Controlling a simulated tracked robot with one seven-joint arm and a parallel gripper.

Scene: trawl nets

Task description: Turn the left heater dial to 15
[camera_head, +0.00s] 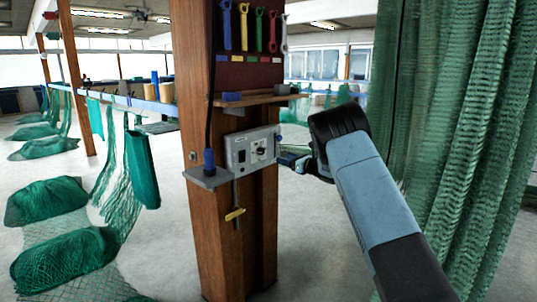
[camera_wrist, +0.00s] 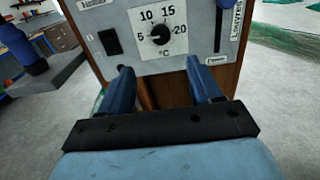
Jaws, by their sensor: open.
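The heater dial (camera_wrist: 160,34) is a round black knob on a pale grey panel (camera_wrist: 190,55), with 5, 10, 15, 20 and °C printed around it. I cannot tell for certain which number it points to. In the head view, the panel (camera_head: 236,158) is fixed to a wooden post, with the dial (camera_head: 261,150) on its right half. My gripper (camera_wrist: 158,68) is open and empty, its two blue fingers apart just below the dial in the wrist view. In the head view, my gripper (camera_head: 288,160) is at the panel's right side. Contact with the panel cannot be told.
A black rocker switch (camera_wrist: 110,42) is left of the dial; a blue-handled slider (camera_wrist: 222,25) is on its right. A grey shelf (camera_head: 206,178) with a blue object juts out left of the panel. A wooden shelf (camera_head: 262,100) is above. Green netting (camera_head: 460,110) hangs at right.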

